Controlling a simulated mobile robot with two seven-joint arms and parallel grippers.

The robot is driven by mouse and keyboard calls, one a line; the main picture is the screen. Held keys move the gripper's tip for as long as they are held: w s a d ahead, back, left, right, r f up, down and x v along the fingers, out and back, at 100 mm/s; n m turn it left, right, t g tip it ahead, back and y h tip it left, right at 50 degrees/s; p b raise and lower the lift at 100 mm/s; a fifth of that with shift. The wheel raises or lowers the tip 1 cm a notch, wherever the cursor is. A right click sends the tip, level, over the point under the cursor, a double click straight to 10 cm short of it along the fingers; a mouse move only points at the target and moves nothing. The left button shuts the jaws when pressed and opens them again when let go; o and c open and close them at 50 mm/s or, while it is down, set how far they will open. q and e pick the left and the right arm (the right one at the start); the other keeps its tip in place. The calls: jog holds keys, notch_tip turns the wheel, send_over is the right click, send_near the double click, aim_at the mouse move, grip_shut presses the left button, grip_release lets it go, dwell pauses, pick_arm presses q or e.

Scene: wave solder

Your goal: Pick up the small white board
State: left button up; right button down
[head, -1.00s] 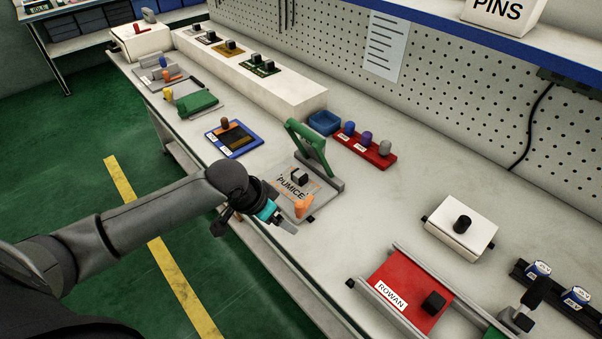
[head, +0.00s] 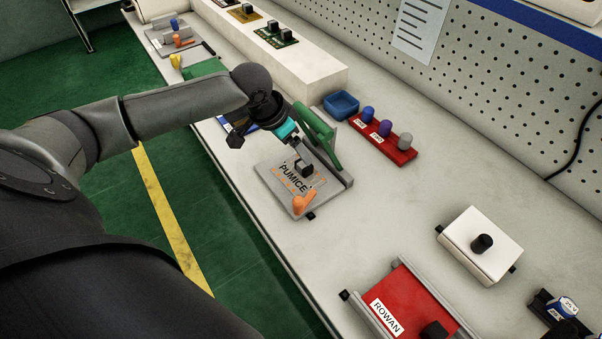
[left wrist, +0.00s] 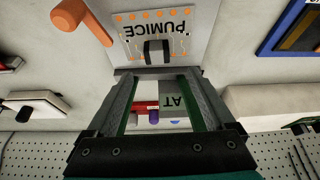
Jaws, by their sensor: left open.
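A small pale board (head: 318,186) with orange marks and a black block (head: 304,169) on top lies on the grey PUMICE fixture (head: 271,180). The left wrist view also shows the board (left wrist: 132,46) and its black block (left wrist: 157,51). My left gripper (head: 312,163) is over the fixture, its fingers close to the black block. In the left wrist view the open fingers (left wrist: 158,75) are apart, with the block just beyond and between their tips. I cannot tell whether they touch it. My right gripper is not in view.
A raised green clamp arm (head: 320,137) stands beside my left gripper, and an orange handle (head: 305,201) is at the fixture's front. A red rack (head: 385,145) with coloured knobs and a blue bin (head: 341,104) are behind.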

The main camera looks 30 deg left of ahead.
aim_at(298, 171)
pick_arm(q)
jog(key=shift+x, duration=1.15)
jog(key=x, duration=0.1)
jog(key=b+x, duration=0.1)
jog(key=x, duration=0.1)
jog(key=b+x, duration=0.1)
jog(key=x, duration=0.1)
jog(key=shift+w+d+r, duration=0.1)
jog(key=shift+d+r, duration=0.05)
jog(key=shift+d, duration=0.1)
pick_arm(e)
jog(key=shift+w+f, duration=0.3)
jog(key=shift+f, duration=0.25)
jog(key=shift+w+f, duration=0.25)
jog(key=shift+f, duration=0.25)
pick_arm(q)
grip_shut()
